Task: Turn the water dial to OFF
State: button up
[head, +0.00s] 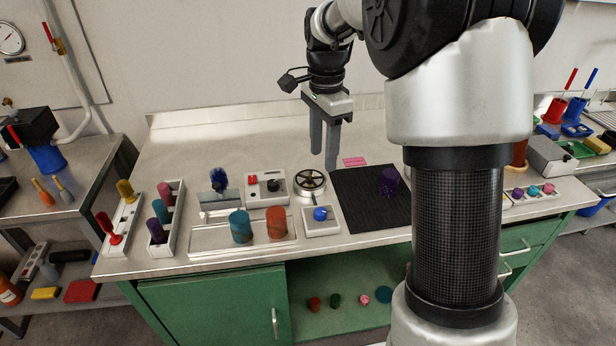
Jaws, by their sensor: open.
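My gripper (324,158) hangs over the workbench with its two dark fingers pointing down. The fingers are apart with nothing between them. Below and in front of it are a round spoked wheel (310,181) and a blue knob (320,214) on a small white box. To the left, a white box (267,188) carries a red part and a dark knob. No water label or OFF mark is readable, so I cannot tell which of these is the water dial. My gripper appears clear of all of them.
A tray (216,236) holds teal and orange cylinders. Racks (157,235) with coloured pieces stand at the left. The bench's back left is clear.

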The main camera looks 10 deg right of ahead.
aim_at(321, 211)
notch_tip(321, 211, down, 18)
jog(key=shift+w+r+b, duration=0.1)
jog(key=shift+r+b, duration=0.05)
jog(key=shift+b, duration=0.9)
jog(key=c, duration=1)
